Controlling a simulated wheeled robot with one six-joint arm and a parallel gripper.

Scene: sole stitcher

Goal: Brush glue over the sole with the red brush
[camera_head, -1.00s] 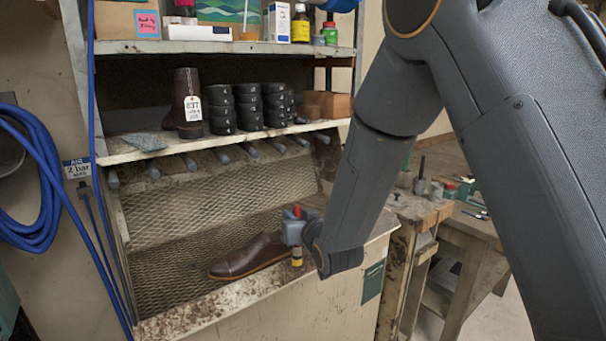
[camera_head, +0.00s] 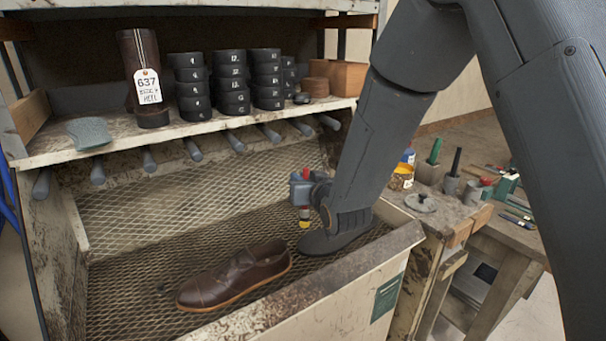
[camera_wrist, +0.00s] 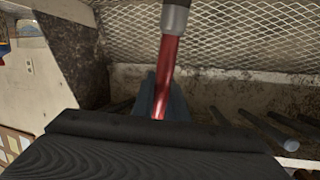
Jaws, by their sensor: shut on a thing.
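My gripper (camera_head: 303,188) is shut on the red brush, upright with its yellowish tip (camera_head: 304,221) pointing down. The brush's red handle (camera_wrist: 167,70) and grey ferrule (camera_wrist: 175,18) show in the wrist view. A dark grey, sole-shaped piece (camera_head: 322,243) lies on the mesh floor, just below and right of the brush tip. The tip appears above it, apart from it.
A brown shoe (camera_head: 237,278) lies on the mesh left of the brush. The bench's front wall (camera_head: 345,290) rises before the mesh. A shelf (camera_head: 75,150) above holds a tagged boot (camera_head: 146,80) and stacked black heels (camera_head: 230,85).

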